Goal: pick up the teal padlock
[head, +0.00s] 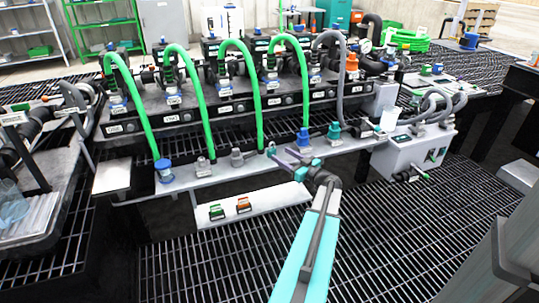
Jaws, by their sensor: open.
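No padlock can be told with certainty at this size. A small green item (216,211) with dark parts lies on the white tray (272,203) below the rail; I cannot tell whether it is the teal padlock. A similar orange item (243,204) lies just right of it. My gripper (280,154) is open, its fingers pointing up and left near the front rail, to the right of and above both items in the picture. A green fitting (270,149) shows at the fingertips; I cannot tell whether they touch it.
Green hoses (198,95) arch from the manifold (185,118) to the rail (190,180). A blue fitting (164,171) and a teal fitting (334,132) stand on the rail. A white box (405,155) with grey hoses stands at right. Open grating (225,270) lies in front.

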